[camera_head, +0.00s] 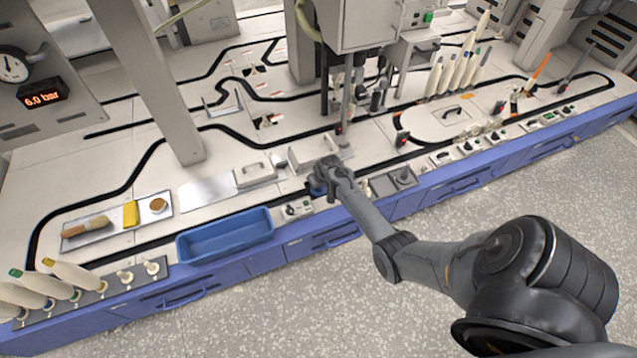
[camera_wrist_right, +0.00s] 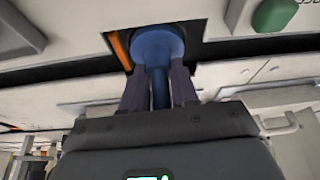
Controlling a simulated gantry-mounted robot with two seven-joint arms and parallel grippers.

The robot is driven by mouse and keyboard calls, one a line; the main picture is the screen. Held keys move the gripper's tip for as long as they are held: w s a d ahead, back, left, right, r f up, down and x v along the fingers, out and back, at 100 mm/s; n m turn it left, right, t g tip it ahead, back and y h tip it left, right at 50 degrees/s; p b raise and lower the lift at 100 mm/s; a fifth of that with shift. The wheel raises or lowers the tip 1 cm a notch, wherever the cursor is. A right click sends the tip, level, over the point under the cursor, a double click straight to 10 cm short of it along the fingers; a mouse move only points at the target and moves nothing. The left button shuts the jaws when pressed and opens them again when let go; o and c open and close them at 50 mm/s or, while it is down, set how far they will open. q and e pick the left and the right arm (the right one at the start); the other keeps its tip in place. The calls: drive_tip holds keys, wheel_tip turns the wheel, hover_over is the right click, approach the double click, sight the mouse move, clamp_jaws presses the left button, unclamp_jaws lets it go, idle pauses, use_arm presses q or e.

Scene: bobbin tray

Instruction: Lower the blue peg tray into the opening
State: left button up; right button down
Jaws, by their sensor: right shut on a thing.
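The blue peg tray (camera_wrist_right: 158,45) shows in the right wrist view as a round blue plate on a narrower stem. My right gripper (camera_wrist_right: 157,82) is shut on the stem, with one dark finger on each side. A dark opening (camera_wrist_right: 196,28) in the light worktop shows behind and around the round plate. I cannot tell whether the plate is above the opening or partly inside it. In the head view my right gripper (camera_head: 322,182) is over the worktop's front strip, and a small patch of blue shows under it. The arm hides most of the opening there. My left gripper is not in view.
A green button (camera_wrist_right: 275,14) sits close right of the opening. A blue bin (camera_head: 225,236) stands left along the front edge, and a grey box (camera_head: 254,174) lies behind. A machine column (camera_head: 342,100) stands behind my gripper. Pegs with cream bobbins (camera_head: 75,275) are front left.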

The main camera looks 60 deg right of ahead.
sight(320, 192)
drive_tip(key=shift+f+b, duration=0.35)
drive_tip(key=shift+f, duration=0.3)
drive_tip(key=c, duration=1.1)
unclamp_jaws()
drive_tip(key=shift+c, duration=0.2)
drive_tip(key=shift+s+r+p, duration=0.1)
drive_tip(key=shift+r+p, duration=0.3)
drive_tip(key=shift+p, duration=0.15)
drive_tip(key=p+v, duration=0.4)
drive_tip(key=p, duration=0.1)
drive_tip(key=p+v, duration=0.6)
drive_tip(key=p, duration=0.3)
drive_tip(key=shift+s+r, duration=0.1)
